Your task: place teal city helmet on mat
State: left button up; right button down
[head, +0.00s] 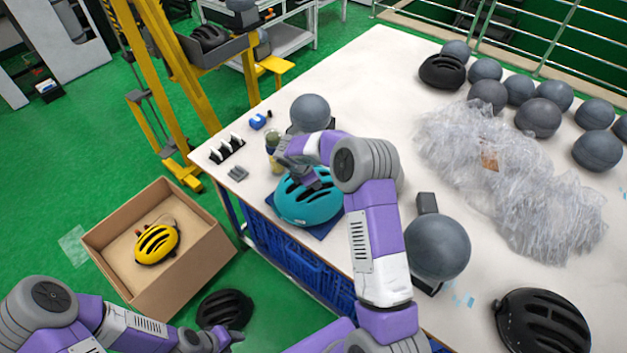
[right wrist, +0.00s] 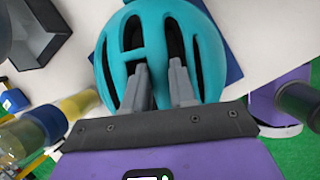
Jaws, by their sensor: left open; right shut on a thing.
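The teal helmet (head: 306,206) is at the near left edge of the white table, over the dark blue mat (head: 322,229). My right gripper (head: 308,178) is on top of it. In the right wrist view the two fingers (right wrist: 158,70) reach into the vents of the teal helmet (right wrist: 207,50), shut on its shell. A corner of the mat (right wrist: 233,66) shows beside the helmet; most of it is hidden. I cannot tell whether the helmet touches the mat. My left gripper (head: 226,338) is open and empty, low at the bottom left.
Grey balls (head: 310,112) and (head: 437,246) stand near the helmet, with a bottle (head: 273,150) close behind it. A cardboard box (head: 195,263) with a yellow helmet (head: 157,243) and a black helmet (head: 224,309) are lower left. Crumpled plastic (head: 540,190) covers the table's right.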

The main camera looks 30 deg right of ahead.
jog(key=c, duration=0.9)
grip_release()
